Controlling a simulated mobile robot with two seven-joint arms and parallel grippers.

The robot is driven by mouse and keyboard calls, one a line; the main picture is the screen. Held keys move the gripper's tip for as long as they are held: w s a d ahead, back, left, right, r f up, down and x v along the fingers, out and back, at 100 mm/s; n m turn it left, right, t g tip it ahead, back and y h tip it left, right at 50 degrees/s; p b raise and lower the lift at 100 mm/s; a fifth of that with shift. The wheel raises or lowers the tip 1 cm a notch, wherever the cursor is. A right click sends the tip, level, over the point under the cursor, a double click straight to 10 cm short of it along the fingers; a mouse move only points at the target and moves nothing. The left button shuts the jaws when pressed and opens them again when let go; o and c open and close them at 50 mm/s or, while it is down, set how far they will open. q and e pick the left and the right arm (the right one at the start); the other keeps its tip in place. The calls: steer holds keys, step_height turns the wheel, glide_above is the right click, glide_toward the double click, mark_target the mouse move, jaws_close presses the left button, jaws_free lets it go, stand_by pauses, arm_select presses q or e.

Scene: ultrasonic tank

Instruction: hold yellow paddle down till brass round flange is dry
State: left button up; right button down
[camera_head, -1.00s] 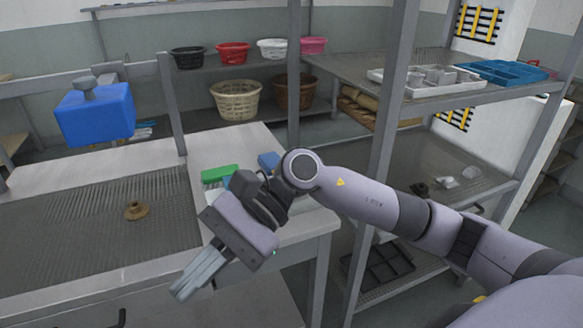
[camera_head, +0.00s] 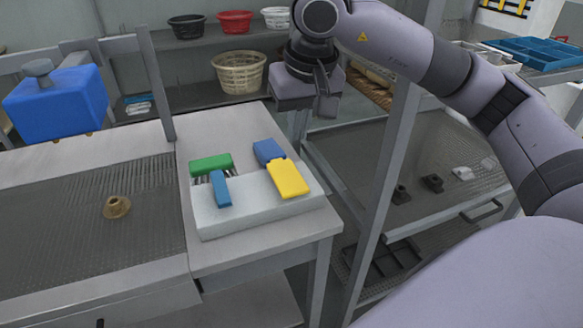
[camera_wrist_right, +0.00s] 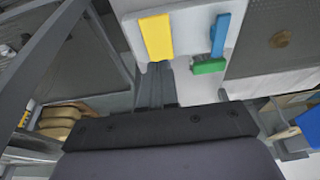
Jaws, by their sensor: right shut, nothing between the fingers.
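My left gripper is out of view.
A blue box (camera_head: 55,108) is mounted behind the ribbed surface. A metal post (camera_head: 392,135) and shelving stand to the right. Baskets (camera_head: 239,72) stand behind.

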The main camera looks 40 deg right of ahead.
mark_target(294, 191)
steer(key=shift+d+r, duration=0.15)
steer(key=shift+d, duration=0.05)
steer(key=x, duration=0.4)
steer(key=p+x, duration=0.1)
steer(key=x, duration=0.4)
steer(key=s+x, duration=0.1)
steer(key=x, duration=0.4)
steer(key=shift+p, duration=0.4)
steer(key=f+b, duration=0.1)
steer(key=b, duration=0.2)
steer(key=s+f+t+b, duration=0.1)
steer(key=f+b, duration=0.1)
steer(key=b, duration=0.1)
steer(key=shift+a, duration=0.2)
steer(key=shift+s+f+b, duration=0.1)
steer(key=shift+f+b, duration=0.1)
steer(key=shift+b, duration=0.1)
steer(key=shift+r+p, duration=0.35)
steer(key=shift+p, duration=0.05)
